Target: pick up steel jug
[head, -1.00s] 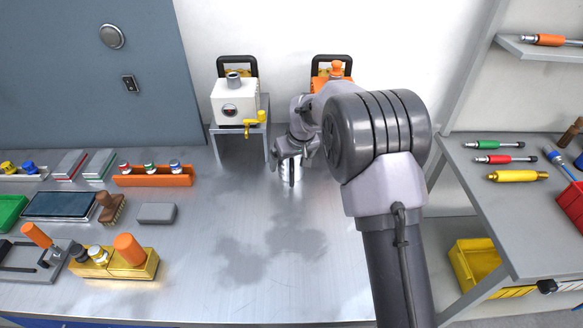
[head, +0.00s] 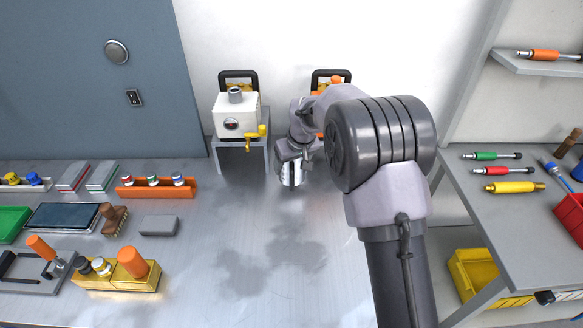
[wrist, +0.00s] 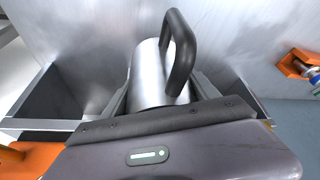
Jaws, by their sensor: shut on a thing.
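The steel jug (head: 291,177) is a shiny cylinder at the back of the metal bench, below my gripper (head: 292,160) in the head view. The wrist view shows the steel jug (wrist: 150,70) close up, with its black loop handle (wrist: 181,50) on the right side. My gripper (wrist: 160,95) is shut on the jug, with a finger on each side of its body. The arm hides part of the jug in the head view. I cannot tell clearly whether its base touches the bench.
A white box device (head: 236,115) stands on a grey stand (head: 241,140) left of the gripper, close by. An orange device (head: 320,88) is behind the arm. An orange rack (head: 156,191) of small vials is further left. The bench front centre is clear.

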